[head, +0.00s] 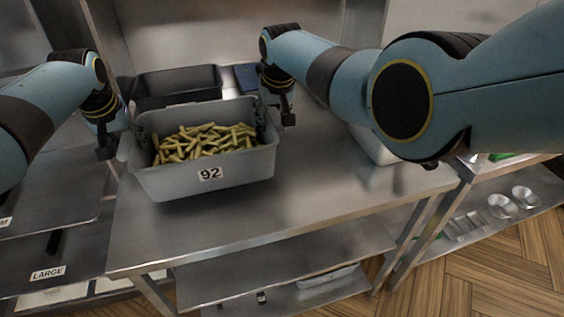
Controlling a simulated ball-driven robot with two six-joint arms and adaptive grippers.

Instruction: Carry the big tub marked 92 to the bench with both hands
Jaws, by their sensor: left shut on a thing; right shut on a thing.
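The big grey tub marked 92 (240,172) is full of cut yellow-green fries or sticks. It is over the steel bench (330,195), near its left part, and looks level. I cannot tell whether its base touches the bench top. My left gripper (112,145) is shut on the tub's left end. My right gripper (284,112) is shut on the tub's right end near the back corner. The fingertips are partly hidden by the tub walls and the gripper bodies.
A dark empty-looking tub (178,82) stands behind the grey tub. A pale container (372,148) is partly hidden behind my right arm. A shelf marked LARGE (48,273) is at lower left. Metal bowls (502,205) sit on a low shelf at right.

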